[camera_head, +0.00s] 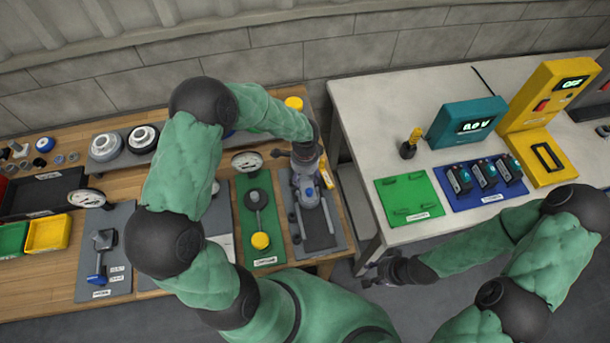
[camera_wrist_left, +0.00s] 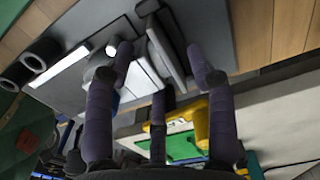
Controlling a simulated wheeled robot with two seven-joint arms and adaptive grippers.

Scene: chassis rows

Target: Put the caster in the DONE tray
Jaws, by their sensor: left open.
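My left gripper (camera_head: 308,160) is open and hangs over the grey mat at the right end of the wooden bench. In the left wrist view its fingers (camera_wrist_left: 160,75) are spread around or in front of a grey, upright part (camera_wrist_left: 165,48), with no clear grip on it. In the head view a grey device (camera_head: 309,190) lies on that mat, partly hidden by the gripper. I cannot tell for sure which part is the caster. A black tray (camera_head: 22,204) with an unreadable label stands at the far left. My right gripper (camera_head: 385,272) is low, beside the white table; its fingers are unclear.
Green (camera_head: 10,240) and yellow (camera_head: 48,232) bins stand at the left. A green mat (camera_head: 272,237) holds a dark round-headed tool and a yellow cap. The white table (camera_head: 375,125) carries teal and yellow devices and a blue mat of tools. A gap separates the tables.

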